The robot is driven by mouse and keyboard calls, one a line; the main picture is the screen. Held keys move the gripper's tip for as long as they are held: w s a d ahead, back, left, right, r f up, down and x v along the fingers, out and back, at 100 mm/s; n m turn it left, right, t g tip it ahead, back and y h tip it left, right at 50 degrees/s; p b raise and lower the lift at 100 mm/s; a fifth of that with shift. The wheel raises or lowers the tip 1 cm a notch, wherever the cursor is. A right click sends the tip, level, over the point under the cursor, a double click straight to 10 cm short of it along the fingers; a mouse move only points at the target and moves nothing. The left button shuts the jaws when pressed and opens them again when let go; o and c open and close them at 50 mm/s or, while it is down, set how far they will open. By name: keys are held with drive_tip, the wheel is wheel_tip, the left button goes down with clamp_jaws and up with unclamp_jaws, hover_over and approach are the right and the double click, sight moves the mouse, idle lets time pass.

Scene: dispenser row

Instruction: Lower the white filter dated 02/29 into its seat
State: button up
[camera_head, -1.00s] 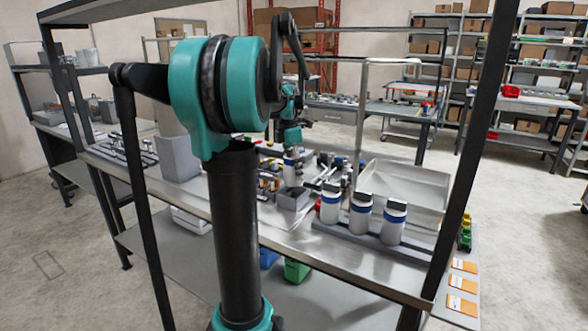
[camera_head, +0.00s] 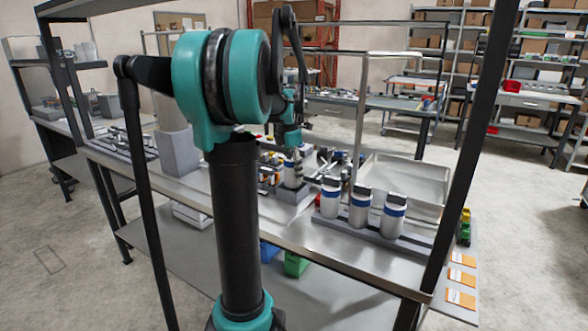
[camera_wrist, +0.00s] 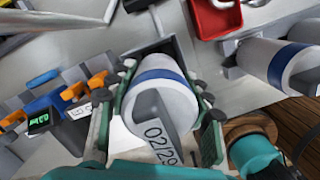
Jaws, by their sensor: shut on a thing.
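The white filter (camera_wrist: 158,92) has a blue band and a grey tab handle printed 02/29. My gripper (camera_wrist: 160,108) is shut on it, with a finger on each side. In the head view the filter (camera_head: 292,174) is upright, with its lower end at a grey square box (camera_head: 292,195), the seat. The seat's dark rim (camera_wrist: 148,50) shows behind the filter in the wrist view. The filter hides most of the opening, so I cannot tell how deep it sits. My gripper (camera_head: 291,150) is small in the head view.
Several similar white filters with blue bands stand in a grey rack (camera_head: 375,235) to the right. A red bin (camera_wrist: 215,18) and a small green-lit display (camera_wrist: 42,121) are near the gripper. An empty metal tray (camera_head: 405,180) lies behind the rack. A shelf post (camera_head: 465,150) stands at right.

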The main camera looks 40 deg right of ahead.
sight(291, 150)
drive_tip(key=shift+f, duration=1.05)
drive_tip(key=o, duration=1.4)
drive_tip(key=r, duration=0.4)
drive_tip(key=a+r, duration=0.1)
drive_tip(key=r, duration=0.7)
drive_tip(key=shift+w+a, duration=0.2)
drive_tip(key=shift+w, duration=0.05)
